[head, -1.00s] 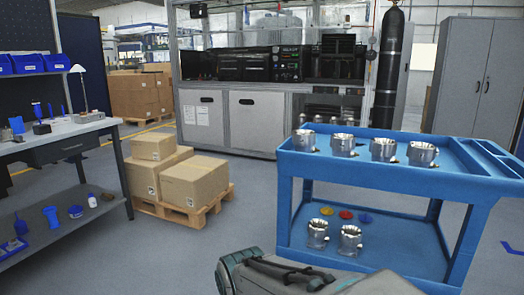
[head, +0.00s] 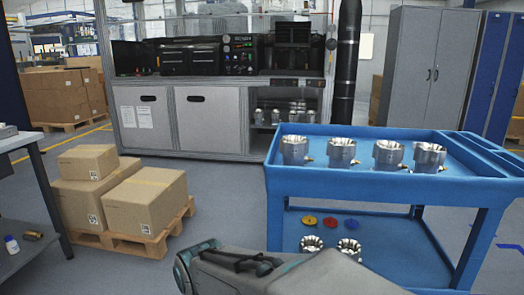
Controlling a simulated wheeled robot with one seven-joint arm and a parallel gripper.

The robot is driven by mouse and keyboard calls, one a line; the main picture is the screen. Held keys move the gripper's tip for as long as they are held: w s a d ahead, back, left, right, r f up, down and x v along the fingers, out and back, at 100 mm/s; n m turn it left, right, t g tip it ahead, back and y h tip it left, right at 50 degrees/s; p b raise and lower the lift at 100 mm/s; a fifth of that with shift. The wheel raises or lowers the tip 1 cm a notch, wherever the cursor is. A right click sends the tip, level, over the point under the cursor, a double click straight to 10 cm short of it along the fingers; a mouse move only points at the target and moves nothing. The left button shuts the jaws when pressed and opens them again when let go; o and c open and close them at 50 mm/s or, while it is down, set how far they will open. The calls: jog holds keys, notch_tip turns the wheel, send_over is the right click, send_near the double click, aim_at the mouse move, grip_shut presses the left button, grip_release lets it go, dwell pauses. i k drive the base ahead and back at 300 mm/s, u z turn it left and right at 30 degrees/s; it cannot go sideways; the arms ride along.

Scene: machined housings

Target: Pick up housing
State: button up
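Several silver machined housings stand upright in a row on the top shelf of a blue cart (head: 400,188) at the right. From left to right they include a first housing (head: 295,150), a second (head: 341,152), a third (head: 388,155) and a fourth (head: 429,157). Two more housings, one (head: 311,244) and another (head: 349,247), are on the cart's lower shelf, partly hidden behind my grey arm. More small silver housings (head: 275,117) sit in the machine cabinet behind. My gripper is not visible in the head view.
Yellow, red and blue discs lie on the lower shelf, the red one (head: 330,224) in the middle. Cardboard boxes (head: 145,203) on a pallet stand at the left, beside a workbench (head: 20,141). Open floor lies between pallet and cart.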

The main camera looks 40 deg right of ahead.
aim_at(342, 152)
jog(key=z, duration=0.6)
jog(key=i, duration=0.85)
jog(key=z, duration=0.9)
